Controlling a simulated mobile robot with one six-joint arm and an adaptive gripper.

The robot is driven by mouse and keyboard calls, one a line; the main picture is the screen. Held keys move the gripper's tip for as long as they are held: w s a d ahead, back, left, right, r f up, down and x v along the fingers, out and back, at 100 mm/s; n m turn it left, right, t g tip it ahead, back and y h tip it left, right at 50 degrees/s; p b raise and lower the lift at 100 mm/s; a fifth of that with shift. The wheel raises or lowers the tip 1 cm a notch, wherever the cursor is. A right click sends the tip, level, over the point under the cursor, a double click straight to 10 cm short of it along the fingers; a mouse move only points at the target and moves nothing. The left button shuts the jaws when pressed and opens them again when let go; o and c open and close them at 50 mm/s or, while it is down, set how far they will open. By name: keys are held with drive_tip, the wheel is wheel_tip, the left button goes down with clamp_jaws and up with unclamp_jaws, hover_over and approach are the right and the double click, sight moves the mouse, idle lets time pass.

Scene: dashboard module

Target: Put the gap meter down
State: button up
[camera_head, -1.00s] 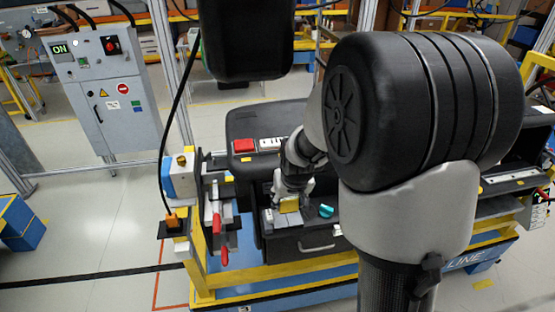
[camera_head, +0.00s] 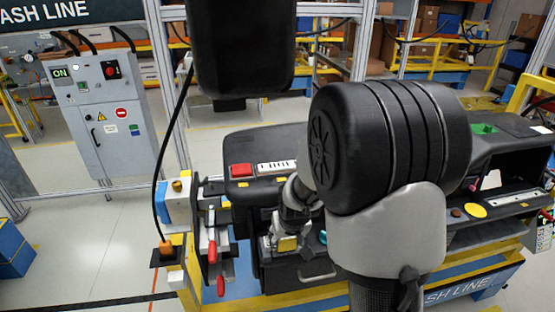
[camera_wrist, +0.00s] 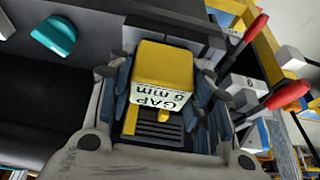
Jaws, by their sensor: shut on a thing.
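The gap meter (camera_wrist: 163,75) is a yellow block with a white label reading "GAP 5 mm". In the wrist view it sits between the fingers of my gripper (camera_wrist: 160,92), which is shut on it. In the head view the gap meter (camera_head: 287,244) shows as a small yellow patch at the end of my arm, with my gripper (camera_head: 285,238) around it, over the front of the black dashboard module (camera_head: 262,143). I cannot tell whether the gap meter touches a surface beneath it.
A red button (camera_head: 241,170) is on the dashboard top. A grey control cabinet (camera_head: 100,115) stands at the back left.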

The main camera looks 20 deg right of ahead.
drive_tip(key=o, duration=0.9)
drive_tip(key=shift+f, duration=0.1)
drive_tip(key=shift+c, duration=0.2)
drive_tip(key=s+p+v, duration=0.1)
drive_tip(key=p+v, duration=0.3)
drive_tip(key=v, duration=1.1)
drive_tip(key=s+a+r+n, duration=0.1)
drive_tip(key=s+a+r, duration=0.3)
drive_tip(key=s, duration=0.4)
drive_tip(key=s+a+r+n+y, duration=0.1)
drive_tip(key=s+a+r, duration=0.3)
drive_tip(key=s, duration=0.5)
drive_tip(key=shift+s+a, duration=0.3)
drive_tip(key=shift+a, duration=0.2)
